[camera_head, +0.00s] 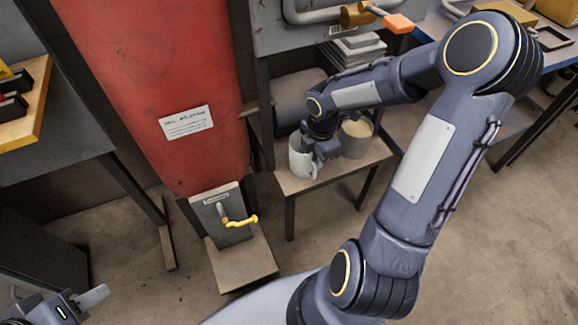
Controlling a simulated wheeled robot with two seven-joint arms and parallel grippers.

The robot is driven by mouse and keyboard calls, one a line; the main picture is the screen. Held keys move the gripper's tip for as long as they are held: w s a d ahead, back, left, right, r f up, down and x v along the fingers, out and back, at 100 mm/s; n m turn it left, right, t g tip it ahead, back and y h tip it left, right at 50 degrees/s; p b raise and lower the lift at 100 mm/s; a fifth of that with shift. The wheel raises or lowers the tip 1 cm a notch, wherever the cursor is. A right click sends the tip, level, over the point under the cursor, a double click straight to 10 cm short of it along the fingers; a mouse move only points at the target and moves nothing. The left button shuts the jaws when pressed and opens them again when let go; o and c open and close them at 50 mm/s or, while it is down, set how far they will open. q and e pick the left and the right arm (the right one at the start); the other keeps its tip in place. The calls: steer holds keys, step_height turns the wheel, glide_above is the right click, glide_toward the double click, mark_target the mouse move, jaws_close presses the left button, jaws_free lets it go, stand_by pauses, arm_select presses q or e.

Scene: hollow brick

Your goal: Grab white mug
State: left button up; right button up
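The white mug (301,161) stands upright at the left front corner of a small low table (291,185). My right arm reaches over from the right, and its gripper (314,160) points down at the mug's right side. The fingertips are small and partly hidden at the mug, so I cannot tell whether they are closed on its wall or handle. My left gripper (88,300) is at the bottom left corner, far from the mug and partly cut off by the picture edge; its opening is unclear.
A grey pot-like container (356,140) stands on the small table right of the mug, close to my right gripper. A workbench (425,30) is behind. Open floor lies in front.

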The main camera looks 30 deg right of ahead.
mark_target(314, 177)
steer(key=f+b, duration=0.1)
steer(key=f, duration=0.2)
steer(key=f+b, duration=0.1)
steer(key=f, duration=0.1)
steer(key=f+b, duration=0.2)
steer(key=f, duration=0.1)
steer(key=shift+w+d+f, duration=0.2)
steer(key=shift+w+f, duration=0.1)
steer(key=shift+r, duration=0.1)
jaws_close()
